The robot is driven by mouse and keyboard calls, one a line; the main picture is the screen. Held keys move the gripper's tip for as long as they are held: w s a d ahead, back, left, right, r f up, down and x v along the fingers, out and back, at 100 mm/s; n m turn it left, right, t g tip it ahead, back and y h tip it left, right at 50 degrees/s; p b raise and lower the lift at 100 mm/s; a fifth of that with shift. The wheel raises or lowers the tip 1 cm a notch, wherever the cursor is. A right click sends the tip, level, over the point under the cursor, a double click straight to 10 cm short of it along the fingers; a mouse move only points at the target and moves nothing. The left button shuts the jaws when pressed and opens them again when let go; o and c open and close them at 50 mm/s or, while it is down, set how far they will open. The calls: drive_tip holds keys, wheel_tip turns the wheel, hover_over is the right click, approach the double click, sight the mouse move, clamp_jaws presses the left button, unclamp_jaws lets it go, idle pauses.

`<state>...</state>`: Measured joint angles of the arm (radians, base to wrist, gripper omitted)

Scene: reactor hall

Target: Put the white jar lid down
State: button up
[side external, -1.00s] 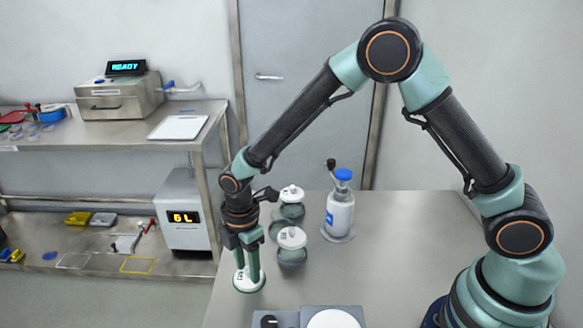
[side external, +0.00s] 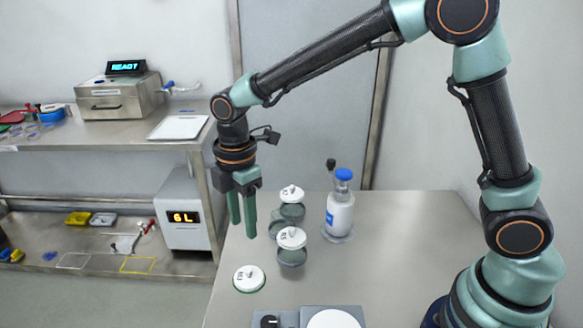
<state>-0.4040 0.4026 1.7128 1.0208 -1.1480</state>
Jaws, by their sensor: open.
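A round white jar lid (side external: 249,278) with a small knob lies on the metal table, near its left edge. My gripper (side external: 243,231) is open and empty, in the air above the lid and apart from it. Its two green fingers point down. Two glass jars stand to the right of the lid, a nearer one (side external: 292,257) and a farther one (side external: 293,212). Each has a white knobbed lid on top.
A white bottle with a blue cap (side external: 341,207) stands behind and right of the jars. A grey device with a round white plate (side external: 333,319) sits at the front edge of the picture. The table's right part (side external: 420,235) is clear. A side bench (side external: 110,132) stands at the left.

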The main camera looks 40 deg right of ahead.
drive_tip(key=s+d+r+m+t, duration=0.2)
drive_tip(key=s+d+r+m, duration=0.3)
drive_tip(key=d+m, duration=0.3)
drive_tip(key=s+d+r+m+t, duration=0.3)
drive_tip(key=s+d+r+m, duration=0.2)
drive_tip(key=d+m, duration=0.4)
drive_tip(key=shift+s+r+m+t, duration=0.3)
drive_tip(key=shift+s+r+m, duration=0.1)
drive_tip(key=shift+s, duration=0.35)
